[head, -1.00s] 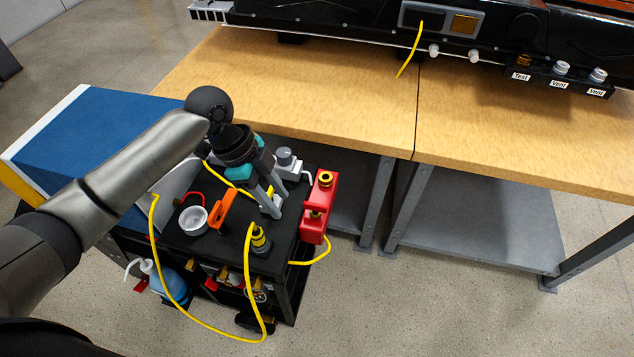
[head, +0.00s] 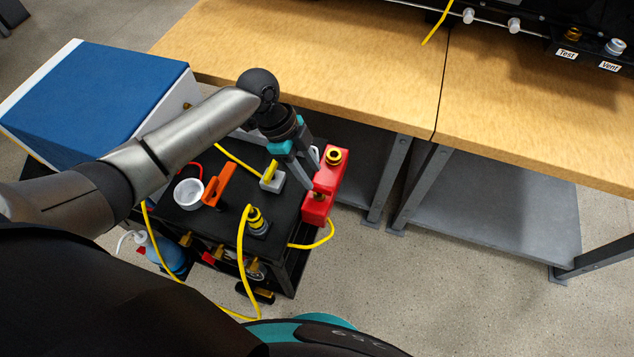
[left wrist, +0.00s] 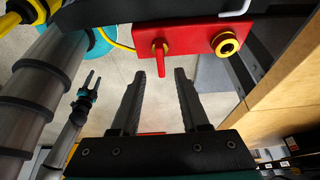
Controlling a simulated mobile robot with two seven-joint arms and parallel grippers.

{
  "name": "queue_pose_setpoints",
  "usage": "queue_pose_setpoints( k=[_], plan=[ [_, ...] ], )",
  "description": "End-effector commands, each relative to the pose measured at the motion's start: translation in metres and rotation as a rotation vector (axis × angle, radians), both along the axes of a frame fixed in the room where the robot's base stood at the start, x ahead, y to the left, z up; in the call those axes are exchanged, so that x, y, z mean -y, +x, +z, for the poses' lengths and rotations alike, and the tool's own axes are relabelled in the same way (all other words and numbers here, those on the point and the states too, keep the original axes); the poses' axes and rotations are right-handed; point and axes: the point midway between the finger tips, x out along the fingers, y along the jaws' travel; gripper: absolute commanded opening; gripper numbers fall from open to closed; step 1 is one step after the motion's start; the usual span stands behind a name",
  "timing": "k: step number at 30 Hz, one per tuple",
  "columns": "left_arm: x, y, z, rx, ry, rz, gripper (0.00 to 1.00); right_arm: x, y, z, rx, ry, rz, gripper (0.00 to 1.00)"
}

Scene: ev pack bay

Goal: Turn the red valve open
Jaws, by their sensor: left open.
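The red valve shows in the left wrist view as a small red lever (left wrist: 161,60) on a red block (left wrist: 190,38) with a brass ring fitting (left wrist: 227,43). In the head view the red block (head: 336,172) stands at the cart's right edge; its lever is hard to make out. My left gripper (head: 312,184) is open and empty, pointing down beside the block. In the left wrist view its fingertips (left wrist: 157,74) lie on either side of the lever's end; contact cannot be told. My right gripper (left wrist: 92,76) appears small in that view, its fingers apart.
The black cart top (head: 207,228) holds an orange tool (head: 217,187), a white cup (head: 188,194) and a yellow-black connector (head: 257,221) with a yellow cable (head: 241,262). A blue-topped box (head: 95,98) is left. A wooden table (head: 370,80) stands close behind the block.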

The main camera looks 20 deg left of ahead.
Motion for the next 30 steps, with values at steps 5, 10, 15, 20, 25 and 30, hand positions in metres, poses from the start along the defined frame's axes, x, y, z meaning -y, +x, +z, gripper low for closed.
queue_pose_setpoints(
  k=[5, 10, 15, 20, 25, 30],
  plan=[
    [0.012, -0.001, -0.029, -0.002, -0.002, -0.001, 0.45, -0.002, 0.008, -0.009, 0.015, 0.003, -0.001, 0.50],
    [0.017, -0.001, -0.041, -0.001, 0.000, 0.000, 0.45, -0.002, 0.009, -0.011, 0.017, 0.004, -0.002, 0.50],
    [0.018, -0.001, -0.043, 0.000, 0.000, 0.000, 0.45, -0.002, 0.009, -0.012, 0.016, 0.004, -0.002, 0.50],
    [0.018, -0.001, -0.042, 0.000, 0.000, 0.000, 0.45, -0.002, 0.009, -0.011, 0.016, 0.004, -0.002, 0.50],
    [0.017, -0.001, -0.042, 0.000, 0.000, 0.000, 0.26, -0.002, 0.008, -0.011, 0.015, 0.003, -0.002, 0.50],
    [0.017, -0.001, -0.042, 0.000, 0.000, 0.000, 0.07, -0.002, 0.008, -0.012, 0.014, 0.003, -0.002, 0.50]
  ],
)
